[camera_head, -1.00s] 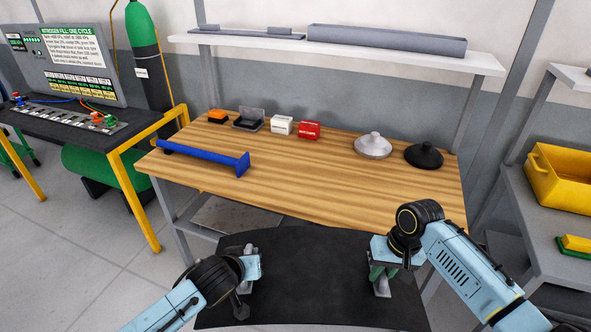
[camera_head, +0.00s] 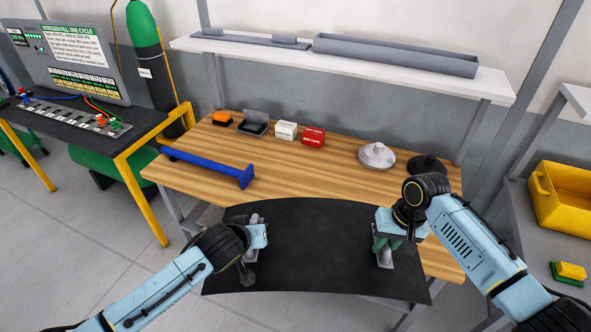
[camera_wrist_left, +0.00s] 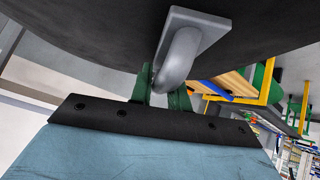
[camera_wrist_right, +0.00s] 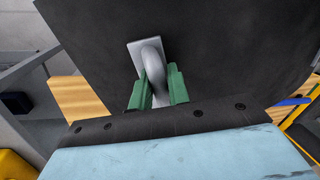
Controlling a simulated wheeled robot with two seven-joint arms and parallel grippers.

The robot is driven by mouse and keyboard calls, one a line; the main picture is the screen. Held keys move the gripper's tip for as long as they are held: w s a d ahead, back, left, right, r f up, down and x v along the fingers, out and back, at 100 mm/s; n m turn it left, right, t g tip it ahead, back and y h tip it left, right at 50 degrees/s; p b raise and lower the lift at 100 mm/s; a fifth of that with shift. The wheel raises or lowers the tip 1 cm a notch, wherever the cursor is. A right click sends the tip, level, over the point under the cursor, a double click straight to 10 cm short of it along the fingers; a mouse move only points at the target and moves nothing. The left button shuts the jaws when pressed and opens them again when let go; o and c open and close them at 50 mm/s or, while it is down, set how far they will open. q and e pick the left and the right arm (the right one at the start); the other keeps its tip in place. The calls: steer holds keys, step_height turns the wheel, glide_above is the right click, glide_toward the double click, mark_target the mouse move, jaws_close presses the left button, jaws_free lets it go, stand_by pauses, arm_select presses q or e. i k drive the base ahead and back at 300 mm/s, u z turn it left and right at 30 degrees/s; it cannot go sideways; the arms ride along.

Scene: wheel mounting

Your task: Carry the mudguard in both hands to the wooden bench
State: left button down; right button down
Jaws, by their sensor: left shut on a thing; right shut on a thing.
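The mudguard (camera_head: 318,245) is a wide, dark, curved panel in the head view, held between my two arms. Its far edge overlaps the front of the wooden bench (camera_head: 290,170) in the picture; I cannot tell its height above the top. My left gripper (camera_head: 250,262) is shut on the grey handle at the mudguard's left side; the handle shows in the left wrist view (camera_wrist_left: 182,55). My right gripper (camera_head: 384,252) is shut on the handle at its right side, seen between green fingers in the right wrist view (camera_wrist_right: 152,72).
The bench's middle is clear. A yellow bin (camera_head: 562,195) stands right.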

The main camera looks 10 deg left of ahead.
mark_target(323, 193)
steer(key=i, duration=1.2)
